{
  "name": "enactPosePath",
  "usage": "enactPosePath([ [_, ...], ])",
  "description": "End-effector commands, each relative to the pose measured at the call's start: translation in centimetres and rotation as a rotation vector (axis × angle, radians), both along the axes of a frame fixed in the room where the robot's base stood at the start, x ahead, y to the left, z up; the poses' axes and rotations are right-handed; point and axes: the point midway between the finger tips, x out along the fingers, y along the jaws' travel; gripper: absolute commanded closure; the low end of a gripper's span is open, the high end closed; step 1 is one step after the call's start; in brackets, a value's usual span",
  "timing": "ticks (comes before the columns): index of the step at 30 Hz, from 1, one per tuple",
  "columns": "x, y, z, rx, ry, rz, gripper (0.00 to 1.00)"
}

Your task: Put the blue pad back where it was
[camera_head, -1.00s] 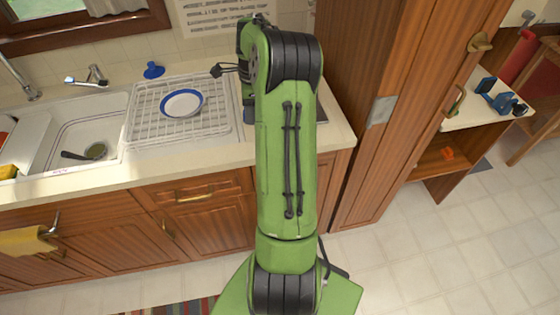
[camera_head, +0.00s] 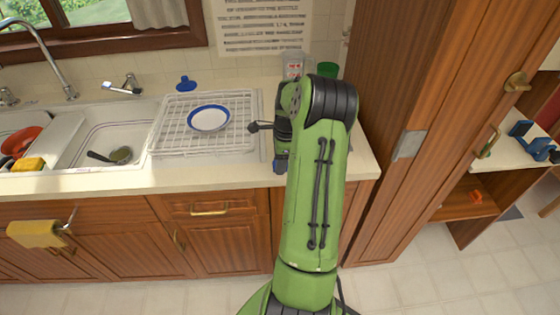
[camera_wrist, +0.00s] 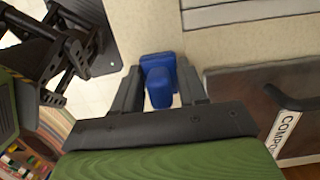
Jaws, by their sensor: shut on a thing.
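The blue pad (camera_wrist: 160,88) is between the two fingers of my gripper (camera_wrist: 160,98) in the wrist view. My gripper is shut on it, above a pale surface. In the head view my own green arm hides most of the gripper, which is at the right end of the counter, just right of the dish rack. I cannot clearly make out the pad in the head view.
The counter (camera_head: 120,182) carries a dish rack (camera_head: 168,142) with a blue-rimmed plate (camera_head: 209,118). A blue stopper-like thing (camera_head: 186,84) is behind the rack. A glass and a green cup (camera_head: 327,70) stand behind my arm. A tall wooden cabinet (camera_head: 420,110) rises at right.

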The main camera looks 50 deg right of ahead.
Motion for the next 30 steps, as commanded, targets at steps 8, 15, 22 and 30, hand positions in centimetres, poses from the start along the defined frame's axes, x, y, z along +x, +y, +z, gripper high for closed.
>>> enactPosePath([
  [8,0.0,0.1,-0.2,0.001,0.001,0.0,0.33],
  [15,0.0,0.0,0.4,0.001,0.001,0.0,0.33],
  [22,-0.5,-0.5,6.0,-0.004,-0.001,-0.002,0.33],
  [30,-1.0,-0.9,11.5,-0.001,0.0,-0.001,0.33],
])
